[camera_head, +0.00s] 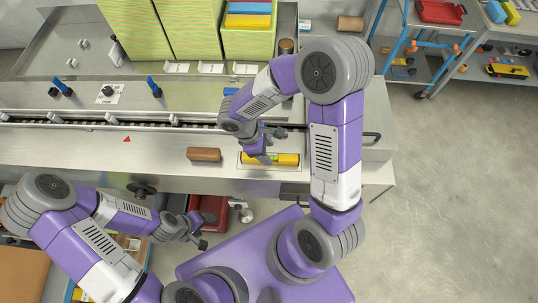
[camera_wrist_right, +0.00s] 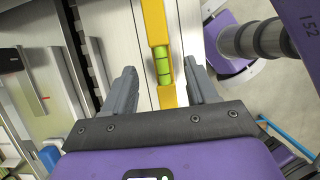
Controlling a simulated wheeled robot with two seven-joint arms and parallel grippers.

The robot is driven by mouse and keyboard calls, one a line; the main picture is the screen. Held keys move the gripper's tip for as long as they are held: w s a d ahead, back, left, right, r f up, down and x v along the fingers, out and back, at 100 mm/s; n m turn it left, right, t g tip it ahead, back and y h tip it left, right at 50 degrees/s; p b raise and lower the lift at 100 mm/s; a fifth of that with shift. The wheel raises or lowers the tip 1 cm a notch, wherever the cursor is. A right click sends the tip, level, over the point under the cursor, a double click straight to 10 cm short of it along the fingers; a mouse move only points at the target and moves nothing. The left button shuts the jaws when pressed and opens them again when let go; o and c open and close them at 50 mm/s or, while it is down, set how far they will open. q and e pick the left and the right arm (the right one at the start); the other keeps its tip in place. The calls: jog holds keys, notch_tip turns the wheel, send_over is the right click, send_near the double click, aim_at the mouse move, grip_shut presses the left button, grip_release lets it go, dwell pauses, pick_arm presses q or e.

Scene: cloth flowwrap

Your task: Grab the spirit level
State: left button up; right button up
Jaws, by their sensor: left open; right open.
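The yellow spirit level (camera_head: 288,160) with a green vial lies in a white marked area near the front edge of the steel bench. My right gripper (camera_head: 262,150) is open just above its left part and hides some of it. In the right wrist view, the spirit level (camera_wrist_right: 154,24) runs lengthwise between the two open fingers of the right gripper (camera_wrist_right: 162,82), with a gap on each side. The fingers do not visibly touch it. My left gripper (camera_head: 197,236) is open and empty, low in front of the bench, away from the level.
A brown block (camera_head: 203,154) lies left of the level on the bench. A conveyor channel with small white parts runs behind it. Tall green-yellow boxes (camera_head: 187,28) stand at the back. A red bin (camera_head: 209,210) sits below the bench front. Open floor lies to the right.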

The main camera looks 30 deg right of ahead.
aim_at(270, 156)
jog(key=x, duration=0.4)
jog(key=shift+a+f, duration=0.15)
jog(key=shift+a, duration=0.15)
jog(key=shift+s+d+f, duration=0.1)
jog(key=shift+f, duration=0.15)
grip_shut()
